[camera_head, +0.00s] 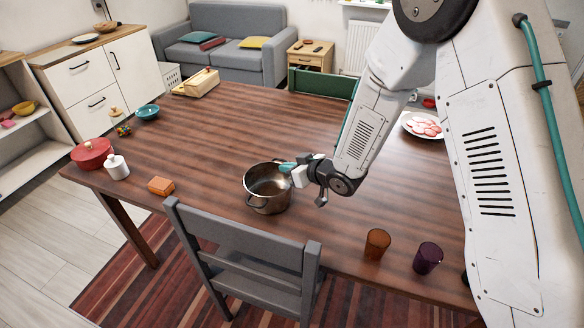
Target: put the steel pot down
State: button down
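The steel pot (268,189) is upright at the near middle of the wooden table (215,125), close to the edge by the grey chair. It is open at the top and looks empty, with a handle on its near side. I cannot tell whether its base touches the table. My gripper (287,168) is at the pot's right rim, reaching in from the right with a teal fingertip over the rim. The view does not show clearly whether the fingers are closed on the rim.
An orange block (161,186), a white jar (117,167) and a red pot (92,153) stand to the left. An amber glass (377,244) and a purple glass (428,258) stand at the near right. A grey chair (245,255) is at the near edge. The table's middle is clear.

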jog(key=c, duration=1.6)
grip_release()
jog(key=shift+s+d+r, duration=0.1)
jog(key=shift+d+r, duration=0.05)
jog(key=s+d+r+m+h, duration=0.25)
jog(key=s+d+r, duration=0.25)
jog(key=d+r, duration=0.3)
jog(key=s+d+r+m+g+h, duration=0.15)
jog(key=s+d+r+h, duration=0.3)
jog(key=d, duration=0.45)
jog(key=s+d+r+m+h, duration=0.25)
jog(key=s+d+r, duration=0.25)
jog(key=d+r, duration=0.3)
jog(key=s+d, duration=0.1)
jog(key=s, duration=0.2)
jog(key=s+d+r+m+g+h, duration=0.1)
jog(key=s, duration=0.1)
jog(key=s+d+r+g, duration=0.1)
jog(key=s, duration=0.2)
jog(key=shift+s+r+h, duration=0.15)
jog(key=shift+s+h, duration=0.1)
jog(key=shift+s, duration=0.05)
jog(key=shift+o, duration=0.5)
jog(key=s+r+m+g+y, duration=0.1)
jog(key=s+r+g, duration=0.2)
jog(key=s, duration=1)
jog(key=shift+s+a+g, duration=0.3)
jog(key=shift+a+g, duration=0.05)
